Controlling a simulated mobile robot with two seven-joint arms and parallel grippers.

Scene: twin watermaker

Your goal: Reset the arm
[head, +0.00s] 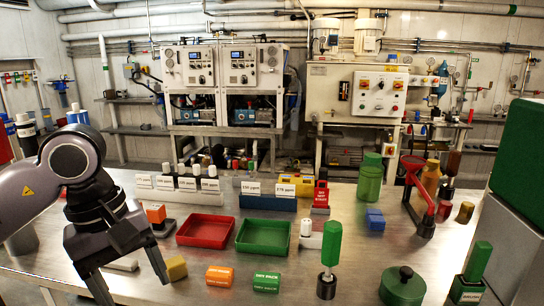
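My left arm comes in from the left, and its gripper (128,278) points down over the near left of the steel table (330,215). My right arm and gripper are not in view.
A red tray (205,231) and a green tray (263,237) lie mid-table. Orange (219,276) and green (266,281) labelled blocks lie nearer. A green-topped tool (331,244) stands upright, with a green lidded pot (402,287) to its right.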

